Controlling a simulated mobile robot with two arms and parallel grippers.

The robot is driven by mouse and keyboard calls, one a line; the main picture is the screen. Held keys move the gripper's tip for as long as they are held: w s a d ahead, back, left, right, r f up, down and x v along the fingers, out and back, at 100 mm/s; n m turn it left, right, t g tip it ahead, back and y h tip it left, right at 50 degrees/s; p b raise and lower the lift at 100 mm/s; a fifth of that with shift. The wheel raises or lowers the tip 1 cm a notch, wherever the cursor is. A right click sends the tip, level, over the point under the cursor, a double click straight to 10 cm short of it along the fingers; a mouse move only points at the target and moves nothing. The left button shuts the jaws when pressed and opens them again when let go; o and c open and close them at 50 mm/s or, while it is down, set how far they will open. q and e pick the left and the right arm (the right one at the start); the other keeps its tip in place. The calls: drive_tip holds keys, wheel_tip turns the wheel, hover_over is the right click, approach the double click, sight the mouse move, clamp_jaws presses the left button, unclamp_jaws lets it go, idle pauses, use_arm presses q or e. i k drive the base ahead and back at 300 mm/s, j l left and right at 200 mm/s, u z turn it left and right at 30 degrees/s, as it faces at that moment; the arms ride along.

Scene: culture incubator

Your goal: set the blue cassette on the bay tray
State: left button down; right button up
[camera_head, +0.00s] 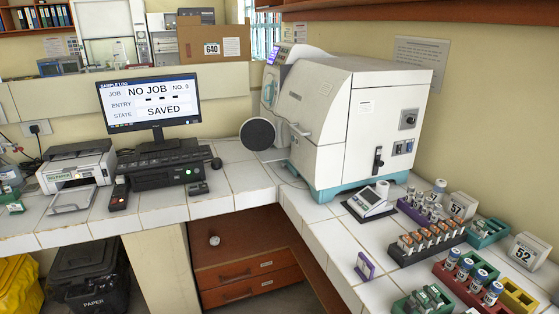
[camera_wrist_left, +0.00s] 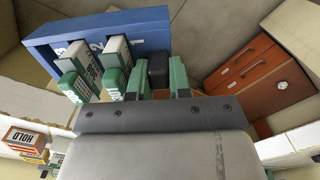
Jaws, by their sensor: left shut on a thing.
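In the left wrist view, my left gripper (camera_wrist_left: 158,82) has its green fingers closed around a dark block. The block sits at the edge of the blue cassette (camera_wrist_left: 143,23) and looks like its grip, though the join is partly hidden. The cassette is a blue box at upper left, tilted in the picture, with two white-and-green labelled pieces (camera_wrist_left: 118,60) standing in it. The floor shows beyond it. The head view shows neither gripper nor the blue cassette. I cannot make out the bay tray in either view.
The white incubator (camera_head: 345,115) stands on the tiled counter, with a round dark disc (camera_head: 258,133) at its front. Racks, including a red one (camera_head: 457,285), crowd the counter's right side. A monitor (camera_head: 150,102) and printer (camera_head: 77,165) stand left. Drawers (camera_head: 247,284) are below.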

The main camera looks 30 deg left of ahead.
sight(278, 154)
drive_tip(key=i+j, duration=0.2)
drive_tip(key=j, duration=0.2)
drive_tip(key=i+j, duration=0.15)
drive_tip(key=j, duration=0.25)
drive_tip(key=i+j, duration=0.2)
drive_tip(key=j, duration=0.2)
drive_tip(key=i+j+z, duration=0.1)
drive_tip(key=j, duration=0.3)
drive_tip(key=i, duration=0.1)
